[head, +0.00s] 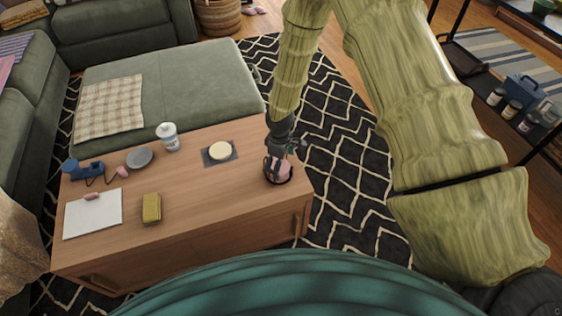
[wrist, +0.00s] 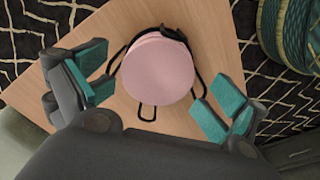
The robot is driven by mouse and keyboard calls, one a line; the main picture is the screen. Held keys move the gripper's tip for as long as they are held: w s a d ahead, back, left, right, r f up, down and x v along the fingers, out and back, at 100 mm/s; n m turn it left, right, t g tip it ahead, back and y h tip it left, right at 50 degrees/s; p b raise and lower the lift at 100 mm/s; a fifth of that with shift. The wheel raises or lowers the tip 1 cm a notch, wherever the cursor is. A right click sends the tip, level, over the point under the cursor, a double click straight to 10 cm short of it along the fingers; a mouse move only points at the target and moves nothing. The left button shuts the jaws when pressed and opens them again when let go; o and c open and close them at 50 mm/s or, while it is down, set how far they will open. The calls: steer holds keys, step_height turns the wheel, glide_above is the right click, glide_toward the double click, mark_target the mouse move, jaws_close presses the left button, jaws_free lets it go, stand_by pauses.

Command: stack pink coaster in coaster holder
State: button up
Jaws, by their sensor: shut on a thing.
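The pink coaster (wrist: 157,72) is a round pink disc between the teal-padded fingers of my gripper (wrist: 158,97) in the wrist view. A pink edge shows just behind its upper rim. The coaster holder (wrist: 148,112) is a black wire frame directly below it, with its loops showing around the disc. Whether the coaster rests in the holder or is just above it, I cannot tell. In the head view my gripper (head: 278,158) points down over the pink coaster (head: 285,171) and the dark holder (head: 278,182) at the table's right end. The gripper is shut on the coaster.
The wooden table (head: 200,200) also bears a cream disc on a dark square (head: 232,157), a white jar (head: 169,137), a grey disc (head: 139,158), a yellow block (head: 152,208), a white sheet (head: 92,214) and a blue object (head: 84,170). A green ottoman (head: 190,85) stands behind.

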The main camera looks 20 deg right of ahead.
steer(key=o, duration=1.2)
steer(key=shift+s+f, duration=0.25)
steer(key=shift+f, duration=0.3)
steer(key=shift+o, duration=0.2)
steer(key=shift+r, duration=0.15)
step_height(320, 180, up, 13)
steer(key=shift+w, duration=0.2)
steer(key=shift+s, duration=0.1)
